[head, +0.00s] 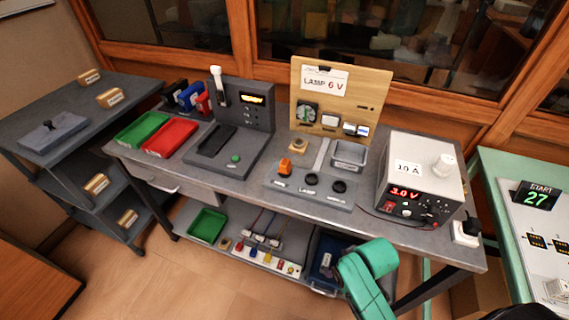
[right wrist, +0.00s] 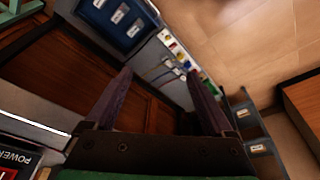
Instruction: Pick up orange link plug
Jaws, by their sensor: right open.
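A small orange piece (head: 284,165), which looks like the orange link plug, stands at the left of the grey lamp base board (head: 310,190) on the metal bench. Two black round sockets or knobs sit to its right on that board. My right gripper (right wrist: 157,98) is open and empty in the right wrist view, its two dark fingers wide apart. The orange piece does not show in that view. In the head view only my teal right arm shows, low at the front of the bench; its gripper is out of sight. My left gripper is not in view.
A white power supply (head: 425,170) stands right of the board, and a wooden LAMP 6 V panel (head: 335,95) stands behind it. A dark grey test stand (head: 240,105) and red tray (head: 170,138) are to the left. The lower shelf holds a green tray (head: 207,226) and power strip.

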